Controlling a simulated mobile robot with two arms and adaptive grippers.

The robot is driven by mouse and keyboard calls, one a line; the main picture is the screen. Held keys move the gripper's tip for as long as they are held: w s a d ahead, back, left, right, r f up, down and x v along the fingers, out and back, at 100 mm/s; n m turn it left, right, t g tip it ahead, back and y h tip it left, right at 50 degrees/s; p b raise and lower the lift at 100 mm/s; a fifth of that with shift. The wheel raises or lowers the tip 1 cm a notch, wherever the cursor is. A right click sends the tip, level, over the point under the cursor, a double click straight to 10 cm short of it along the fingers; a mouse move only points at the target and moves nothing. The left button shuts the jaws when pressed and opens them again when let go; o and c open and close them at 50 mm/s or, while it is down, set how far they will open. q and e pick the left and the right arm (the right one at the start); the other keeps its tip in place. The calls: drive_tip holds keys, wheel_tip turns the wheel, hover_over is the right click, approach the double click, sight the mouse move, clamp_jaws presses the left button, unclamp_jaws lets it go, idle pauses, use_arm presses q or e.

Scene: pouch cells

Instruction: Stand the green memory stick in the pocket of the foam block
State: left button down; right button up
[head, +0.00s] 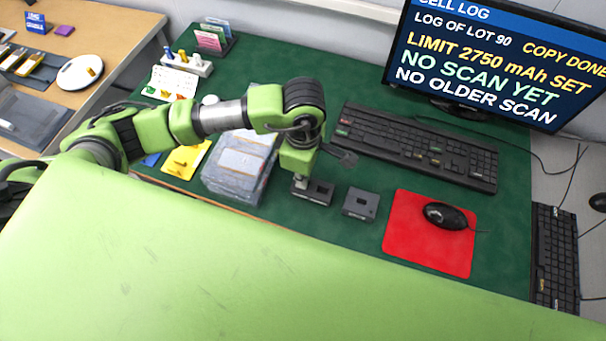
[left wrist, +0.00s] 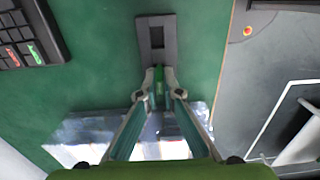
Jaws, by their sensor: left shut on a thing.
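My left gripper (head: 300,182) points down at the left end of a long dark grey block (head: 320,192). In the left wrist view its fingers (left wrist: 159,85) are shut on a narrow green stick (left wrist: 160,92), held between the tips. That block shows in the left wrist view (left wrist: 143,40) with a square opening; the stick is at its near end. I cannot tell whether the stick is inside a pocket there or only above it. A second, squarer dark block (head: 360,203) with a small opening stands apart to the right. My right gripper is not in view.
A clear-wrapped stack (head: 238,165) stands close left of the gripper. A keyboard (head: 415,145) lies behind, and a mouse (head: 447,216) sits on a red mat (head: 410,245) at right. A yellow card (head: 185,160) lies further left. Green desk surface is bare between the blocks and the red mat.

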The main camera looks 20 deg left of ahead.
use_arm(q)
drive_tip(key=c, duration=2.1)
unclamp_jaws()
drive_tip(key=shift+c, duration=0.2)
drive_tip(key=shift+r, duration=0.15)
wheel_tip(320, 180, up, 12)
